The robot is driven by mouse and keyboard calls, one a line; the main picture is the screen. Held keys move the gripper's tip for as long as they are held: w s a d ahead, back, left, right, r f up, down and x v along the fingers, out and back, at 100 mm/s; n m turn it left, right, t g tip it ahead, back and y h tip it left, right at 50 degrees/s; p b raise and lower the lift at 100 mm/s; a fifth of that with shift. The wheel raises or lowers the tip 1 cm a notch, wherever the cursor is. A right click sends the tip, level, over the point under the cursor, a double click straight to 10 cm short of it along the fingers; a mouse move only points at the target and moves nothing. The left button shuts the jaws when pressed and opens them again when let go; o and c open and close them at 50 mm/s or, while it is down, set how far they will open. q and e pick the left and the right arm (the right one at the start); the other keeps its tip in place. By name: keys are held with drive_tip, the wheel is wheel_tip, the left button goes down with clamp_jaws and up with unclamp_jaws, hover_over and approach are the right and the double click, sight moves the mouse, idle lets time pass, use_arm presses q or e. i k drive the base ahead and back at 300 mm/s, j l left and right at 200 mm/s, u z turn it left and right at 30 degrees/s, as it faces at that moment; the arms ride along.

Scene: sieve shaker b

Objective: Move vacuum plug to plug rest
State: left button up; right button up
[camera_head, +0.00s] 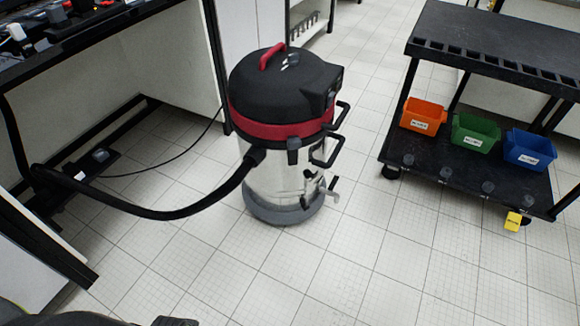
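A vacuum with a black lid, red band and silver drum (285,130) stands upright on the floor in the middle of the head view. Its thin black cord (160,165) runs left along the floor to a dark strip-like unit (100,156) under the left bench. The cord's end lies by that unit, but the plug itself is too small to make out, and I cannot tell whether it is seated. I cannot identify the plug rest. Neither gripper shows; dark parts at the bottom left edge show no fingertips.
The thick black hose (165,213) arcs from the vacuum to the left bench. Black bench legs frame the space around the dark unit. A black cart (440,130) with orange (423,116), green (476,133) and blue (529,150) bins stands right. The front floor is clear.

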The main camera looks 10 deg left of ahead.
sight(71, 169)
drive_tip(key=u, duration=1.95)
